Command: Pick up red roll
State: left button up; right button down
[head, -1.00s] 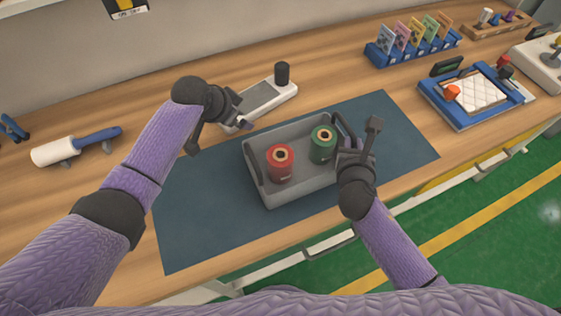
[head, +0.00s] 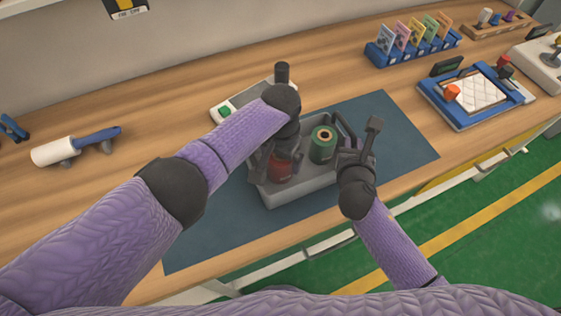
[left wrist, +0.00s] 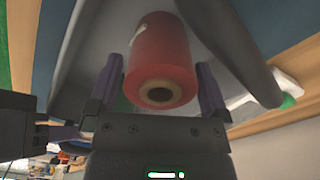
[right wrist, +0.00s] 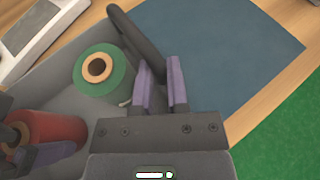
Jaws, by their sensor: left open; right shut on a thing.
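In the left wrist view the red roll (left wrist: 160,55) lies between the two open fingers (left wrist: 162,80), with a gap on each side. My right gripper (head: 358,152) is shut on the tray's dark right handle; in the right wrist view its fingers (right wrist: 160,80) are at the handle (right wrist: 132,32). The green roll (head: 323,146) stands in the tray beside the red one.
The tray sits on a dark blue mat (head: 400,140) on the wooden table. A grey scale-like device (head: 240,101) is behind the tray. A lint roller (head: 75,145) lies at the left. A blue card rack (head: 412,45) and a blue-framed pad (head: 475,95) stand at the right.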

pick_arm(q)
jog(key=shift+f, duration=0.3)
jog(key=c, duration=1.3)
notch_tip(320, 180, up, 10)
jog(key=shift+r, duration=0.1)
jog(key=shift+r, duration=0.1)
notch_tip(320, 180, up, 2)
jog(key=shift+r, duration=0.1)
